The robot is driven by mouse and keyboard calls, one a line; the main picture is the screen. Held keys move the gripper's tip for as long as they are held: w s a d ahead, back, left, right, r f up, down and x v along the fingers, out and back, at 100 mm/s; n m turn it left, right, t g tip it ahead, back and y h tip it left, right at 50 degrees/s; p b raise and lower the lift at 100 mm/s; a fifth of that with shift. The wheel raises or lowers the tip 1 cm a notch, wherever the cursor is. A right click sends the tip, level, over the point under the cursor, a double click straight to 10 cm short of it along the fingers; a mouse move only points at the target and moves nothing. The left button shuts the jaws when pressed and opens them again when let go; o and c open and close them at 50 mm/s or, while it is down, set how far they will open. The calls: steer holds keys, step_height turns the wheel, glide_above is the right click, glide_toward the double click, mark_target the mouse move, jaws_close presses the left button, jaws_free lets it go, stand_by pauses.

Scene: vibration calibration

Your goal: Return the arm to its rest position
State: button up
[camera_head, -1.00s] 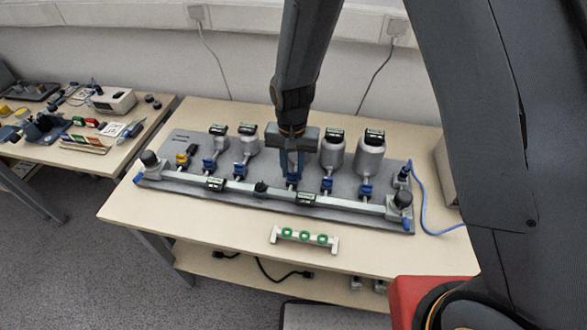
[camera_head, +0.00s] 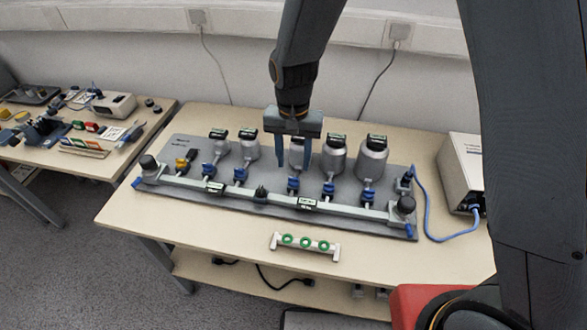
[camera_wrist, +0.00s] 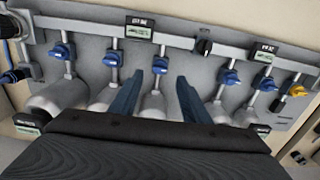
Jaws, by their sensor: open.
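My gripper (camera_head: 294,150) is open and empty above the grey calibration board (camera_head: 225,195), near the middle cylinder (camera_head: 297,160). Its blue fingers point down, one on each side of that cylinder in the head view. In the wrist view my gripper (camera_wrist: 160,95) shows two spread fingers, with a blue valve (camera_wrist: 157,68) seen between them. My arm reaches down from the top of the head view. I cannot tell the exact height of the fingertips over the board.
Several grey cylinders, such as the large one (camera_head: 370,160), stand along the board. A rack with green rings (camera_head: 305,243) lies at the table's front. A beige box (camera_head: 462,172) with a blue cable stands at right. A second cluttered table (camera_head: 100,165) is at left.

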steer(key=shift+r, duration=0.9)
steer(key=shift+d, duration=0.2)
steer(key=s+d+r, duration=0.2)
steer(key=s+d, duration=0.1)
steer(key=d, duration=0.4)
steer(key=s+d+r+n, duration=0.1)
steer(key=s+d+r, duration=0.2)
steer(key=d, duration=0.5)
steer(key=s+d+r+t, duration=0.1)
steer(key=s+d+r, duration=0.1)
steer(key=s+d, duration=0.3)
steer(key=d, duration=0.2)
steer(key=shift+s+d+r, duration=0.2)
steer(key=shift+d+r, duration=0.05)
steer(key=shift+d, duration=0.1)
